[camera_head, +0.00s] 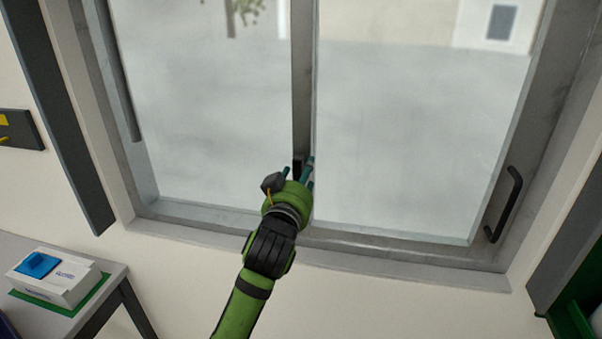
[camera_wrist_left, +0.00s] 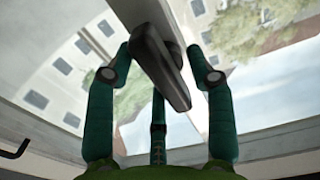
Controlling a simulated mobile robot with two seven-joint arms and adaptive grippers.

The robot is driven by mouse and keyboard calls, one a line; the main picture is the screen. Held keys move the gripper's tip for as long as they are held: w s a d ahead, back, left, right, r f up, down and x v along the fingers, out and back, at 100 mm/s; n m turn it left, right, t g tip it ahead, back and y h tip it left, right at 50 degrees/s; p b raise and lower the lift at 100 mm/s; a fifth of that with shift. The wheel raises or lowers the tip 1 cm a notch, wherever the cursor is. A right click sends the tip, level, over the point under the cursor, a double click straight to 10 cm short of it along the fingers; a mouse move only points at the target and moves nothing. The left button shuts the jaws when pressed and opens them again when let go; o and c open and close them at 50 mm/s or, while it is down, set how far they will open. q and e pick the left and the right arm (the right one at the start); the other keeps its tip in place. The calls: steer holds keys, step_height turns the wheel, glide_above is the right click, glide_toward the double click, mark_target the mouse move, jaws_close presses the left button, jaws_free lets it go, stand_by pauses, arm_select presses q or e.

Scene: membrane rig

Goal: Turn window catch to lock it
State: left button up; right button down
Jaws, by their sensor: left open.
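The window catch (camera_wrist_left: 160,65) is a dark grey lever on the window's middle upright, seen close in the left wrist view. In the head view only a small dark part of the catch (camera_head: 298,166) shows beside my fingers. My left gripper (camera_head: 299,167) is green with teal fingers and reaches up to the middle upright (camera_head: 303,80). In the left wrist view the open fingers of my left gripper (camera_wrist_left: 165,65) stand on both sides of the catch, with gaps visible. Whether any finger touches it is unclear. My right gripper is not in view.
The window frame (camera_head: 400,245) surrounds two glass panes. A black handle (camera_head: 509,205) sits on its right side. A table (camera_head: 110,277) at lower left bears a white box with a blue top (camera_head: 55,275). A dark wall fixture (camera_head: 20,130) is at far left.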

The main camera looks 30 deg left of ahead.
arm_select(q)
steer(key=shift+a, duration=0.1)
steer(key=c, duration=1)
steer(key=shift+o, duration=0.2)
